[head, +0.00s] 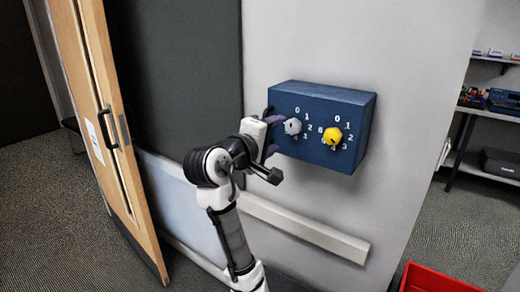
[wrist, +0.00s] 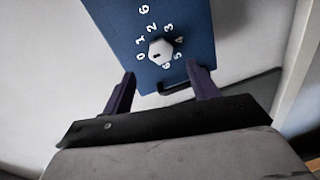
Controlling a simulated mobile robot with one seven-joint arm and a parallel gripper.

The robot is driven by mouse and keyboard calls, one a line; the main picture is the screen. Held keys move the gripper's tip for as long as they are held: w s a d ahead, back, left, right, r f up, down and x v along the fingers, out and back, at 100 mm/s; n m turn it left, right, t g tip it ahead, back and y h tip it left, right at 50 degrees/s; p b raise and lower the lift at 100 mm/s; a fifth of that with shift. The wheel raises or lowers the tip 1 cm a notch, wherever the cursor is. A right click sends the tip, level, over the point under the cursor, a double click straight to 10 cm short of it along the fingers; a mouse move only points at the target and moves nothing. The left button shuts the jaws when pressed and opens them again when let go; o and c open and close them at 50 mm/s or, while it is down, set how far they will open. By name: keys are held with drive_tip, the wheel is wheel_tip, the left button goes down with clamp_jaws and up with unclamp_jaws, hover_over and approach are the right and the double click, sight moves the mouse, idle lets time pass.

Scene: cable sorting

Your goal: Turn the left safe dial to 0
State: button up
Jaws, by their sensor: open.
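The left safe dial (head: 292,126) is a light grey knob on the front of a dark blue box (head: 315,158). In the wrist view the dial (wrist: 159,50) looks faceted, with white digits 0 to 6 around it and a small dark mark on its face. I cannot tell which digit it points to. My gripper (head: 277,135) is open just left of the dial in the head view. In the wrist view my gripper (wrist: 161,77) has its two dark fingers spread, with the dial just beyond and between their tips. No contact shows.
A yellow dial (head: 332,136) with its own digits sits right of the grey one on the box. A wooden door (head: 95,100) stands at the left. A ledge (head: 300,229) runs along the wall below. A red bin (head: 435,280) and shelves (head: 490,165) are at the right.

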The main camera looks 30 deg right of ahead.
drive_tip(key=b+v, duration=0.1)
drive_tip(key=v, duration=0.5)
drive_tip(key=shift+a, duration=0.2)
drive_tip(key=shift+s, duration=0.15)
